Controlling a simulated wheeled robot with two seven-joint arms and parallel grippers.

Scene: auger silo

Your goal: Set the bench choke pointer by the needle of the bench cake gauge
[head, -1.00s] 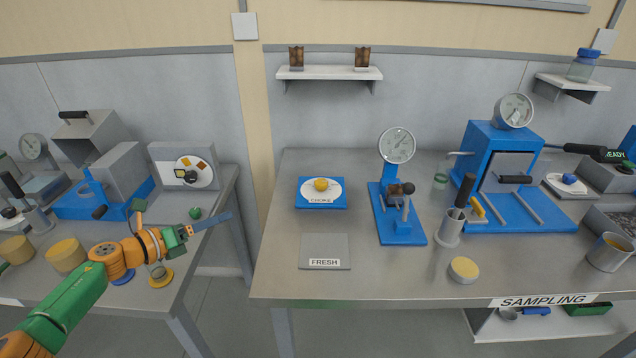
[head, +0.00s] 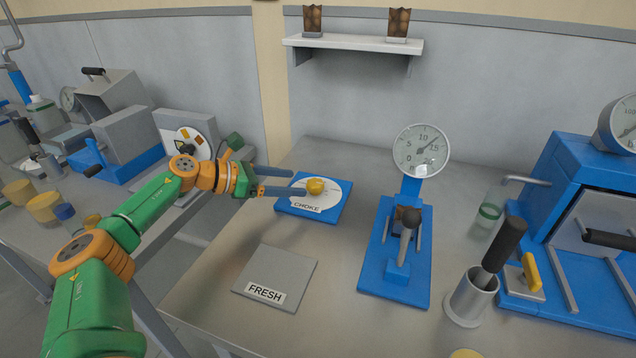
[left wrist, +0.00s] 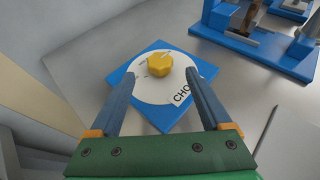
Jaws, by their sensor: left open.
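The bench choke (head: 335,213) is a blue square plate with a white dial, a CHOKE label and a yellow knob (head: 316,186); it also shows in the left wrist view (left wrist: 158,66). The pointer mark on the knob is too small to read. The bench cake gauge (head: 421,151) stands right of it on a blue stand; its needle points up and right, near the 15. My left gripper (head: 302,187) is open and empty. In the left wrist view its fingers (left wrist: 160,75) reach over the dial, to either side and just short of the knob. My right gripper is out of view.
A grey FRESH plate (head: 277,274) lies in front of the choke. The gauge's blue base with its lever (head: 408,240) stands to the right, beside a grey cup (head: 470,300) with a black-handled tool. A shelf (head: 352,45) hangs behind. The bench between choke and gauge is clear.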

